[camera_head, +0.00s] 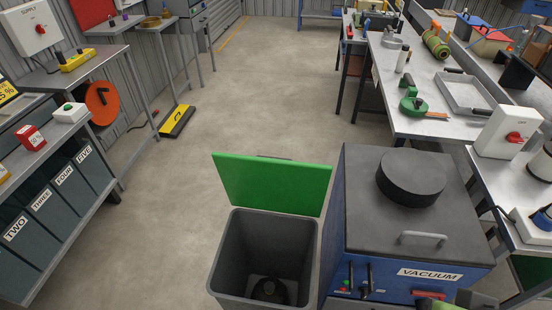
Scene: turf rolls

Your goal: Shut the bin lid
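The bin (225,257) is a dark grey, square, open-topped box at the bottom centre of the head view. Its green lid (270,184) stands raised, hinged at the bin's far rim and leaning back, so the mouth is open. A dark round object (269,290) lies inside on the bin's floor. No fingers of my gripper can be made out in this view. Only a green and dark grey piece shows at the bottom edge, right of the bin, and I cannot tell what it is.
A blue vacuum cabinet (340,215) with a grey top and a black round cap (411,177) stands close right of the bin. Shelving with numbered grey boxes (50,200) is at left. A workbench (432,115) is at right. The floor (255,100) behind the lid is clear.

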